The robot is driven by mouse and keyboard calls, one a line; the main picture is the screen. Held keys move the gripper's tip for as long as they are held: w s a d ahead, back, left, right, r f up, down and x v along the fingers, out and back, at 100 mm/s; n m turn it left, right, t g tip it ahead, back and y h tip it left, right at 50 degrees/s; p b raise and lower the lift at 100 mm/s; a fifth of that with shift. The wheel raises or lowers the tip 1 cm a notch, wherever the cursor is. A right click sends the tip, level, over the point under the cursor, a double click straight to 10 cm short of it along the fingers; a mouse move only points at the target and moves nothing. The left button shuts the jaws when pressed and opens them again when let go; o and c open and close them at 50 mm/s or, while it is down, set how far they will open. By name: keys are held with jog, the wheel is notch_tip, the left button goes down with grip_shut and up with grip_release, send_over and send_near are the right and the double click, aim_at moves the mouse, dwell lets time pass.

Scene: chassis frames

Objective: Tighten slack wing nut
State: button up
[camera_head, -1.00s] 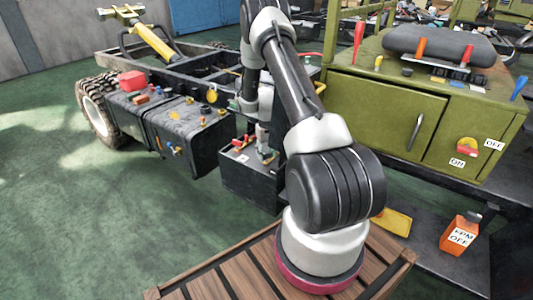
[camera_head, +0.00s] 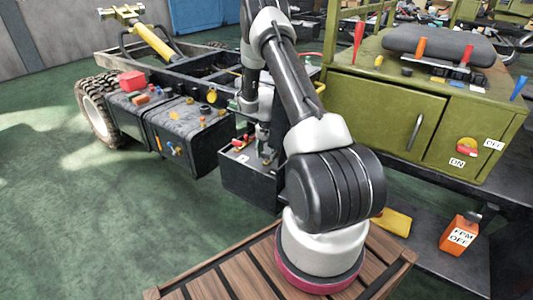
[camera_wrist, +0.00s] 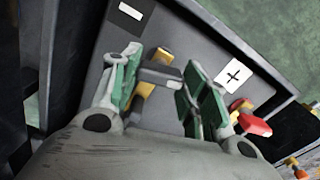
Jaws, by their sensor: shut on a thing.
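My gripper (camera_wrist: 161,72) shows large in the wrist view, its two green-padded fingers on either side of a grey clamp-like piece (camera_wrist: 160,77) with yellow-brass parts (camera_wrist: 163,55). It is shut on this piece, which I take to be the wing nut; its wings are not clear. The piece stands on top of a dark battery box (camera_wrist: 200,45), between a minus label (camera_wrist: 130,11) and a plus label (camera_wrist: 232,76). In the head view my gripper (camera_head: 266,155) is small, over the box (camera_head: 248,186), and partly hidden by my arm.
A red-capped terminal (camera_wrist: 254,124) stands close by my right finger. Dark walls rise at the left of the wrist view. Black tanks with fittings (camera_head: 180,125) lie left of the box, and a green cabinet (camera_head: 385,110) stands right.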

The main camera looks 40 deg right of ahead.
aim_at(266, 153)
jog(key=shift+m, duration=0.3)
dwell(0.4)
jog(key=o, duration=1)
notch_tip(266, 153, up, 12)
